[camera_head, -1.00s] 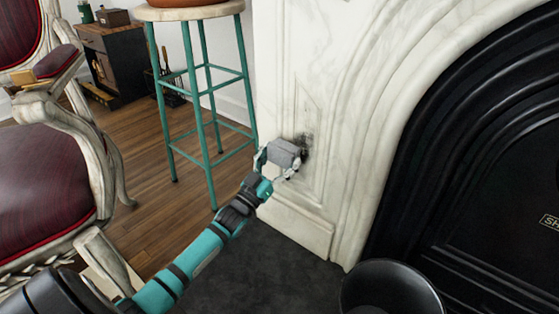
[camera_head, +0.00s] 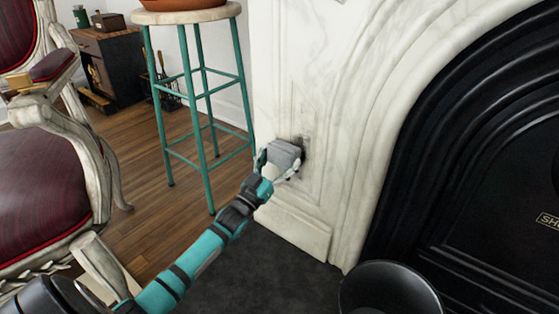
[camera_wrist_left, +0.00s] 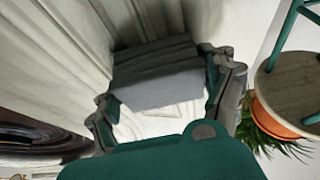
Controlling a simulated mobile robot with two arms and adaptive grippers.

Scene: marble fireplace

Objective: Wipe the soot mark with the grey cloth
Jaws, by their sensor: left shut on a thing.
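The grey cloth (camera_head: 283,153) is a folded pad held in my left gripper (camera_head: 278,165), against or very close to the white marble panel beside the fireplace opening. My left gripper is shut on it. In the left wrist view the cloth (camera_wrist_left: 158,75) sits between the two fingers of my left gripper (camera_wrist_left: 165,95). The soot mark (camera_head: 304,144) is a dark smudge on the marble, showing just right of and above the cloth. The cloth hides part of it, and a dark patch shows above the cloth in the wrist view. My right gripper is not seen.
A teal stool (camera_head: 199,100) with a terracotta pot stands left of the marble. A red-upholstered chair (camera_head: 40,190) is at the far left. A black bucket (camera_head: 390,290) stands at the bottom, on the dark hearth. The black fireplace insert (camera_head: 500,190) is at right.

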